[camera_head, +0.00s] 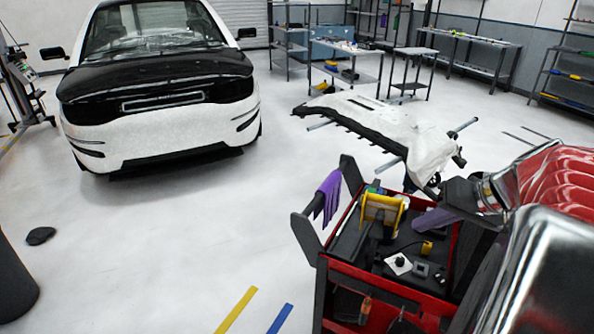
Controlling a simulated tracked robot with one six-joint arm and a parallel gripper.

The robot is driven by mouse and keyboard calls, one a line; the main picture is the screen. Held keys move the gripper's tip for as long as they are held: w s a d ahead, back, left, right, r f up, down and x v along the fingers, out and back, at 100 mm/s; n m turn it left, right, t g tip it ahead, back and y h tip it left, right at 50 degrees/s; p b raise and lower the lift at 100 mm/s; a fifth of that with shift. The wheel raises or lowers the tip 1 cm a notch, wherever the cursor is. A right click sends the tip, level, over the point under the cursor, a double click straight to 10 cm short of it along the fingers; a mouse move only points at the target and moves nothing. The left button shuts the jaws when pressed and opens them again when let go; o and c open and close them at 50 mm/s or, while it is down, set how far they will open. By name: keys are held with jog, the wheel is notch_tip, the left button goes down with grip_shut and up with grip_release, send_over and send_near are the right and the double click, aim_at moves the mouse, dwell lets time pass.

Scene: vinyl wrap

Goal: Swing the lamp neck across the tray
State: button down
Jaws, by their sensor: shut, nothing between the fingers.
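The tray (345,270) is the red-rimmed black top of a tool cart at the lower right. I cannot make out a lamp neck for certain. A yellow-framed item (383,207) stands upright at the tray's far left part. Small items lie nearer the front, among them a yellow-and-black one (426,248) and a dark knob on a white square (399,263). My gripper (455,199) is dark, shut and empty, over the tray's far right side. A purple piece (434,219) shows just below it. My red and silver arm hides the tray's right side.
A purple cloth (328,195) hangs at the cart's left side. A white panel on a stand (400,135) is behind the cart. A white car (160,110) stands at the left. Shelves and benches (470,42) line the back. The floor between car and cart is clear.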

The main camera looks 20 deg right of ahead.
aim_at(378, 218)
jog(key=shift+d+f, duration=0.1)
dwell(0.3)
jog(key=x, duration=1)
